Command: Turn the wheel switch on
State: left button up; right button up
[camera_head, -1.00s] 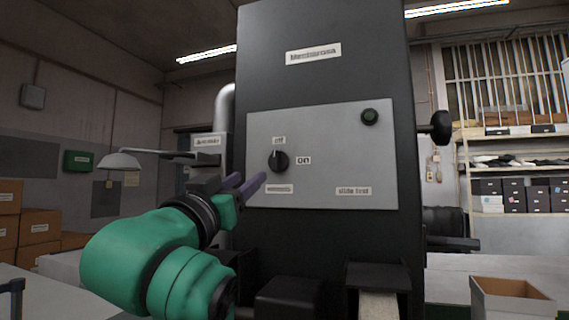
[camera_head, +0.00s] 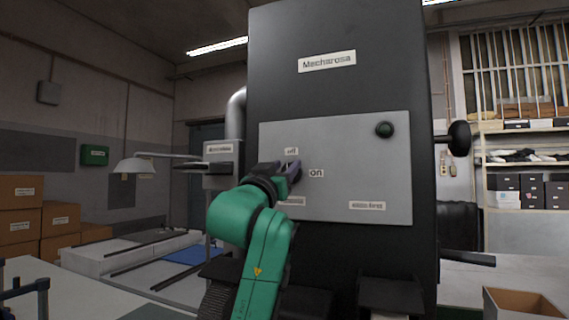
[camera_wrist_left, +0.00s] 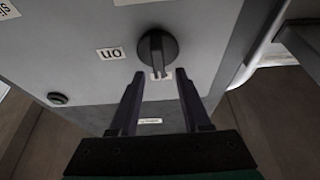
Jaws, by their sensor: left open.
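The wheel switch (camera_wrist_left: 157,47) is a round black knob with a raised grip on a grey panel (camera_head: 343,160). In the left wrist view its grip points at the "off" label (camera_wrist_left: 160,76); the "on" label (camera_wrist_left: 110,53) lies to its left. My left gripper (camera_wrist_left: 159,74) is open, with its two fingers reaching toward the knob, one on each side of the grip's line. I cannot tell whether they touch it. In the head view my left gripper (camera_head: 290,171) covers the knob, below "off" and left of "on" (camera_head: 316,173). My right gripper is not in view.
The panel also carries a green round button (camera_head: 384,130). The tall dark machine (camera_head: 340,90) has a black side knob (camera_head: 459,138) at right. A lamp (camera_head: 134,165) and table stand to the left, an open box (camera_head: 520,303) at lower right.

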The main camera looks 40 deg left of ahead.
pick_arm(q)
jog(key=shift+w+f, duration=0.1)
grip_shut()
